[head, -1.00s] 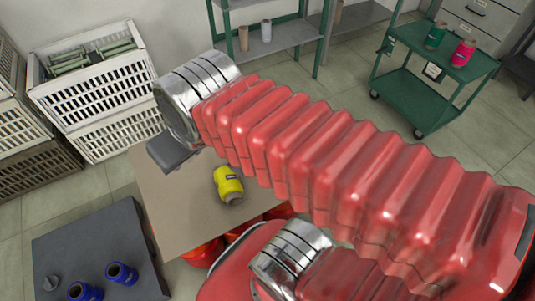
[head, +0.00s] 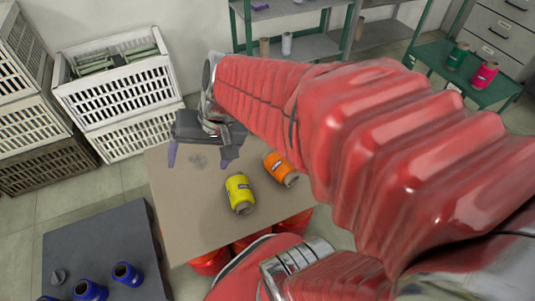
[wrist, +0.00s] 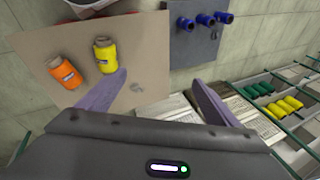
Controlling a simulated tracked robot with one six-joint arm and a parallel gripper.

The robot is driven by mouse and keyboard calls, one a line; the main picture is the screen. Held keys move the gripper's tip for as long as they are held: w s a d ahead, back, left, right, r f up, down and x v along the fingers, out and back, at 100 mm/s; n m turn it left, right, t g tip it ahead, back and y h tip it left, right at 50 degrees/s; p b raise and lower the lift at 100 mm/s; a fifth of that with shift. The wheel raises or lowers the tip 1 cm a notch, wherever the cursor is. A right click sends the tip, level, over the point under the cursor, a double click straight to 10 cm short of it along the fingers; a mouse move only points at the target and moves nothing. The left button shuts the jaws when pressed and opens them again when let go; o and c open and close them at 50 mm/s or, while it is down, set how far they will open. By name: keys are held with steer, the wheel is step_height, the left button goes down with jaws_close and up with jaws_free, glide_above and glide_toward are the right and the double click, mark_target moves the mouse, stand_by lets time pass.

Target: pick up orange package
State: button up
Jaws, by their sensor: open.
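The orange package (head: 281,169) is a spool-like bobbin lying on the brown table (head: 195,225), right of a yellow package (head: 240,193). My gripper (head: 202,160) is open and empty above the table's far left part, left of and beyond both packages. In the wrist view its two purple fingers (wrist: 160,95) stand wide apart. None of the fingers touches the orange package.
A dark grey table (head: 100,240) with several blue spools (head: 127,274) stands at the front left. White slatted crates (head: 125,90) stand at the back left. A green cart (head: 470,75) holds green and pink spools. Bare tabletop surrounds the two packages.

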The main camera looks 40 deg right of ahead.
steer(key=shift+o, duration=1.1)
steer(key=w+d+f+m+y, duration=0.2)
steer(key=w+d+f+m, duration=0.4)
steer(key=f+m, duration=0.1)
steer(key=shift+d+m+t, duration=0.3)
steer(key=shift+m+t, duration=0.1)
steer(key=m+t+h, duration=0.2)
steer(key=m+t, duration=0.2)
steer(key=m, duration=1.2)
glide_above(289, 168)
steer(key=w+a, duration=0.2)
steer(key=a, duration=0.5)
step_height(289, 168, down, 19)
steer(key=s+d+f+m+h, duration=0.2)
steer(key=s+d+f+m, duration=0.5)
steer(key=f, duration=0.4)
steer(key=shift+h, duration=0.3)
steer(key=shift+d+f, duration=0.1)
steer(key=shift+x, duration=4.15)
steer(key=shift+w, duration=0.2)
